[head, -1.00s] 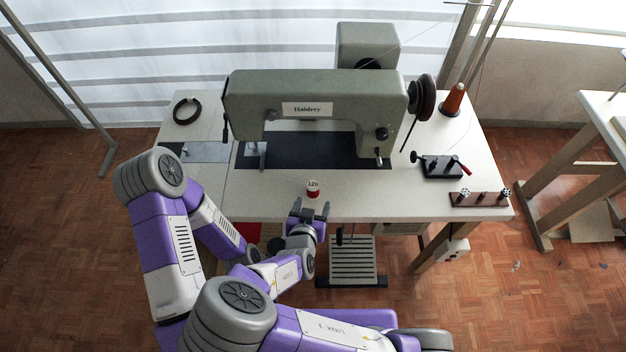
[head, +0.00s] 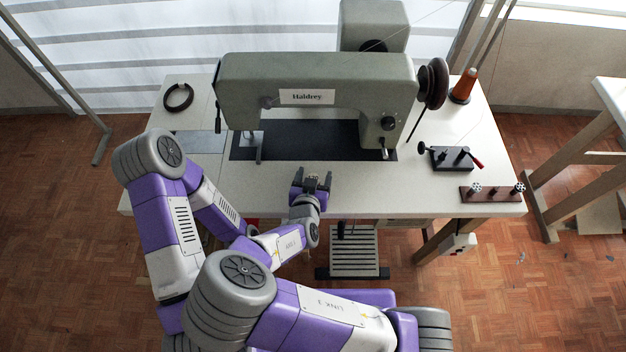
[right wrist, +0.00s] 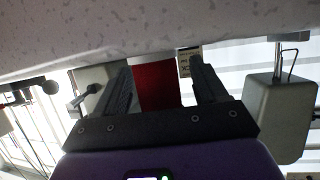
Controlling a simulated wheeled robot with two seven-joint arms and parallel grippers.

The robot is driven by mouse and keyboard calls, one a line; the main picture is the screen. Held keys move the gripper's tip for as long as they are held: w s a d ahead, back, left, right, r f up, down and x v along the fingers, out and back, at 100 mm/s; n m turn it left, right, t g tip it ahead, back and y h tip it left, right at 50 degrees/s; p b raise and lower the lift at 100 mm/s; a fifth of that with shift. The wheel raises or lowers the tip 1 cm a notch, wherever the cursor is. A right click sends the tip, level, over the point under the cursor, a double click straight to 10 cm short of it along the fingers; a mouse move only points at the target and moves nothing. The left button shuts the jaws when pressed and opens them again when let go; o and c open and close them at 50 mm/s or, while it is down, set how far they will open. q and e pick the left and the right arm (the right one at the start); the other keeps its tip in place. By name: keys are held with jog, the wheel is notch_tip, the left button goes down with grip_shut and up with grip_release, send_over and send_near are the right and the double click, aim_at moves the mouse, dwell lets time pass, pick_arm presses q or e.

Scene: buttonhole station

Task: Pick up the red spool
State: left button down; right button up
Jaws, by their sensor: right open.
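My right gripper (head: 315,179) is open at the front part of the white table, under the sewing machine's arm side. The red spool is hidden behind this gripper in the head view. In the right wrist view, a red surface, which looks like the spool (right wrist: 158,86), fills the gap between the two spread fingers (right wrist: 160,88). I cannot tell whether either finger touches it. My left gripper is not visible in the head view.
The grey sewing machine (head: 300,80) stands just behind the gripper. A black tool (head: 449,157) and a wooden rack (head: 490,194) lie to the right. An orange thread cone (head: 464,86) and a dark ring (head: 178,97) are farther back. The table (head: 400,196) is clear right of the gripper.

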jog(key=shift+s, duration=0.15)
jog(key=shift+c, duration=0.6)
jog(key=c, duration=0.9)
